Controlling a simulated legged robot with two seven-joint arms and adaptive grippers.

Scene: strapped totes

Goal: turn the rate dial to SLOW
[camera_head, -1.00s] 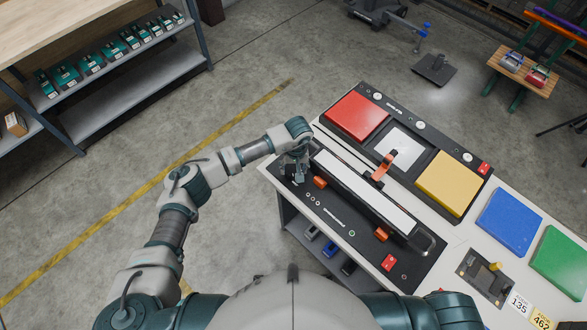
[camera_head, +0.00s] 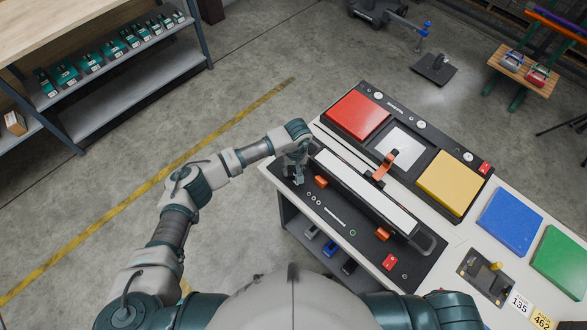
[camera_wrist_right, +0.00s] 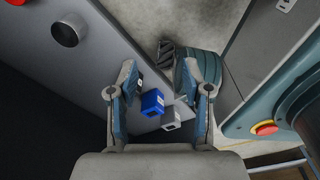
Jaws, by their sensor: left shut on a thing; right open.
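My left gripper (camera_head: 297,178) points down at the left end of the black front panel (camera_head: 335,212) on the white bench. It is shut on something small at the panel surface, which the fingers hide. The rate dial is not clearly visible; the gripper covers that corner of the panel, and I cannot read any SLOW mark. My right gripper (camera_wrist_right: 158,82) is open and empty in the right wrist view, beside the bench's grey side.
Red (camera_head: 357,114), yellow (camera_head: 448,182), blue (camera_head: 509,221) and green (camera_head: 561,262) pads lie behind and to the right. A blue block (camera_wrist_right: 152,102) shows beyond my right fingers.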

